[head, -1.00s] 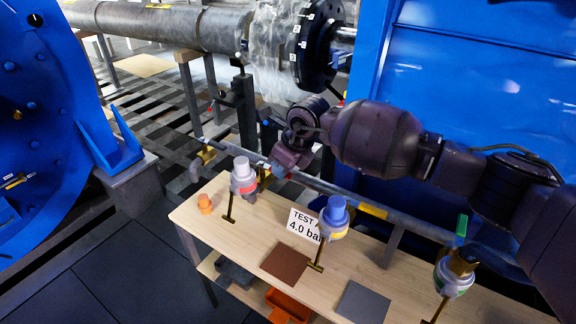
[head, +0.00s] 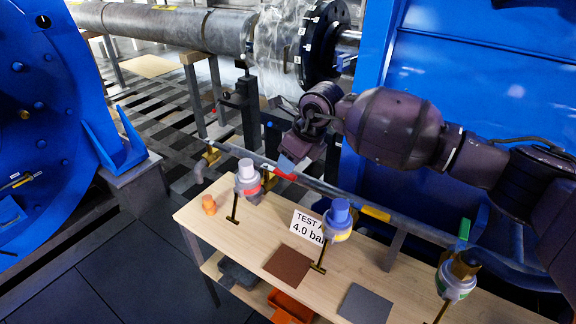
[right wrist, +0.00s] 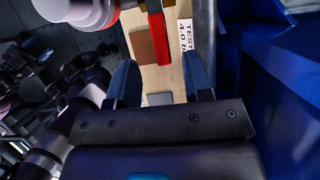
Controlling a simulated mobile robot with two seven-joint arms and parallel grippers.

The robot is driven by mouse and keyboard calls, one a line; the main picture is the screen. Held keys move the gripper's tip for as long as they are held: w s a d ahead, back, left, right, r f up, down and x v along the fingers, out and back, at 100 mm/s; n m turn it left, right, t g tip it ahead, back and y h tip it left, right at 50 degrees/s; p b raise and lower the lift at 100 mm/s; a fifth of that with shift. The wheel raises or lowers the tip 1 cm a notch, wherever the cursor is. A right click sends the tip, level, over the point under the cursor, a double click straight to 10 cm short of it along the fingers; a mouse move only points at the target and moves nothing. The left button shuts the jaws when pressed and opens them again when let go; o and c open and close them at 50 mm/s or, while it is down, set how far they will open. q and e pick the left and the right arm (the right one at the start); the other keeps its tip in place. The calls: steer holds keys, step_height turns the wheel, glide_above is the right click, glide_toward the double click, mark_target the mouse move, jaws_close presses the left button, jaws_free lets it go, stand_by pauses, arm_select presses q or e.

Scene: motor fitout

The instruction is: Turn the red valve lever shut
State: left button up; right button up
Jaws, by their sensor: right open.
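The red valve lever (head: 286,177) shows just below my right gripper in the head view, beside the grey pipe. In the right wrist view the red lever (right wrist: 157,38) points down the picture, roughly parallel to the pipe. My right gripper (head: 289,165) is over the pipe; its blue fingers are spread in the right wrist view (right wrist: 160,82). The lever's end lies ahead of the gap between them, and nothing is held. The valve body is mostly hidden. My left gripper is not identifiable in either view.
A white-capped gauge with a red ring (head: 247,178) stands just left of the lever, close to my gripper. A blue-capped gauge (head: 338,220) and a green-handled valve (head: 461,240) are farther right. The grey pipe (head: 330,190) runs behind the wooden bench (head: 215,227).

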arm_select(q)
steer(key=shift+s, duration=0.45)
arm_select(e)
steer(key=v, duration=0.6)
steer(key=shift+r, duration=0.4)
arm_select(q)
steer(key=shift+w, duration=0.15)
arm_select(e)
steer(key=shift+s+d, duration=0.1)
steer(key=shift+s, duration=0.05)
